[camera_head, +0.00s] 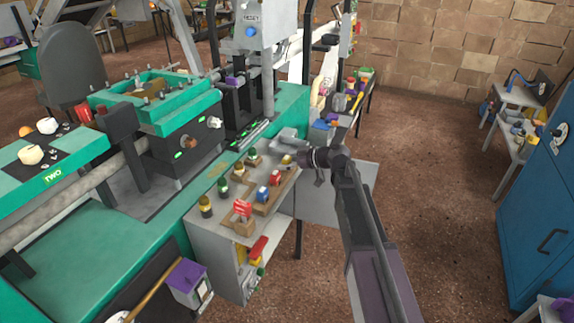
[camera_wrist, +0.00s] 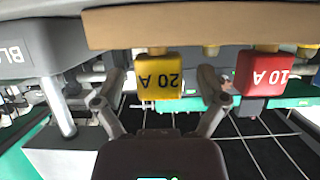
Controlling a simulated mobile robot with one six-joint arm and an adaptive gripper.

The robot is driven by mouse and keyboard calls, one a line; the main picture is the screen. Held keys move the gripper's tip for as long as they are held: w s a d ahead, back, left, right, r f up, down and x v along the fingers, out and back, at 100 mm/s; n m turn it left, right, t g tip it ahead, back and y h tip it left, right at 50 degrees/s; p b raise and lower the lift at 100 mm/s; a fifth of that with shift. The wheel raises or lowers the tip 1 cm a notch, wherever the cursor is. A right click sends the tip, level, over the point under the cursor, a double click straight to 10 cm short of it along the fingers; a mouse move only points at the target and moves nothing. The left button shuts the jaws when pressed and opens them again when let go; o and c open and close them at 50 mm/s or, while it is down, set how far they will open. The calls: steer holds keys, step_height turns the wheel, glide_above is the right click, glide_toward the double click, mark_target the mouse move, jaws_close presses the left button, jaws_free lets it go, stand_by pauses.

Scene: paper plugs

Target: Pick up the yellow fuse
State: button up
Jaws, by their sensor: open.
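The yellow fuse (camera_wrist: 160,78) is a small block marked "20 A", upside down in the wrist view. It sits at the edge of a tan wooden strip (camera_wrist: 190,27). My gripper (camera_wrist: 161,88) is open, with one finger on each side of the yellow fuse and a visible gap on both sides. In the head view my gripper (camera_head: 291,144) is at the far end of the grey bench top, beside a small yellow piece (camera_head: 287,159) that appears to be this fuse.
A red "10 A" fuse (camera_wrist: 262,72) sits to the right of the yellow one in the wrist view. Blue, red and green-topped pieces stand on wooden holders on the bench (camera_head: 222,216). A green machine (camera_head: 165,112) stands to the left.

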mark_target(287, 159)
steer(key=c, duration=1)
steer(key=shift+r, duration=0.1)
step_height(287, 159, up, 3)
steer(key=p, duration=0.3)
steer(key=shift+r, duration=0.15)
steer(key=shift+s+r+p, duration=0.25)
steer(key=shift+p, duration=0.25)
steer(key=s+d, duration=0.1)
steer(key=s, duration=0.4)
steer(key=s+d, duration=0.2)
steer(key=s, duration=0.3)
steer(key=s+d+r+p, duration=0.1)
steer(key=s, duration=0.4)
steer(key=shift+d, duration=0.2)
steer(key=shift+r, duration=0.15)
